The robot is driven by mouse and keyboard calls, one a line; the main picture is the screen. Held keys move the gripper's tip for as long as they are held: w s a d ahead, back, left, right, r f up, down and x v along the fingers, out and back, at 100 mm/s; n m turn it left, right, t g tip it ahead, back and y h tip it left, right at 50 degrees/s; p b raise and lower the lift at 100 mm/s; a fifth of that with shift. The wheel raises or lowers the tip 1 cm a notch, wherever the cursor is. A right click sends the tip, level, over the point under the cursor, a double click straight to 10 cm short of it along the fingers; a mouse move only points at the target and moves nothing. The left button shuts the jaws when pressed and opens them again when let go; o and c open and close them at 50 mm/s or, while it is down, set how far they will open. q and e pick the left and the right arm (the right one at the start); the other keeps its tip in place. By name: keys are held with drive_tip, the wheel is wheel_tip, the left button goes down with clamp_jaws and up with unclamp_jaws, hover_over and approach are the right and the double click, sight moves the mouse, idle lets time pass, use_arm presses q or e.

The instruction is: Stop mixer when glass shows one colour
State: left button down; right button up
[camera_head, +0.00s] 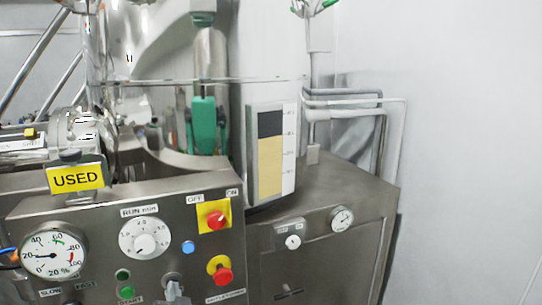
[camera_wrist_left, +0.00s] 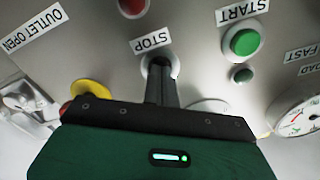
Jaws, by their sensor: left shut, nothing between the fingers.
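The tall sight glass (camera_head: 270,152) on the mixer shows two bands in the head view, dark grey above and plain tan below. The steel control panel (camera_head: 190,245) is below it. My left gripper (camera_head: 173,289) shows as grey fingertips at the head view's lower edge. In the left wrist view its closed dark fingers (camera_wrist_left: 160,88) are empty and reach to the STOP button (camera_wrist_left: 160,66), covering much of it. I cannot tell whether they touch or press it. The green START button (camera_wrist_left: 243,42) is clear to the right. My right gripper is out of view.
A red emergency knob on yellow (camera_head: 220,270) sits close to the fingers. A yellow USED tag (camera_head: 76,178) hangs at left. The right wall is bare.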

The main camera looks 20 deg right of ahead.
use_arm(q)
drive_tip(key=shift+s, duration=0.1)
drive_tip(key=s, duration=0.7)
idle(0.5)
idle(1.0)
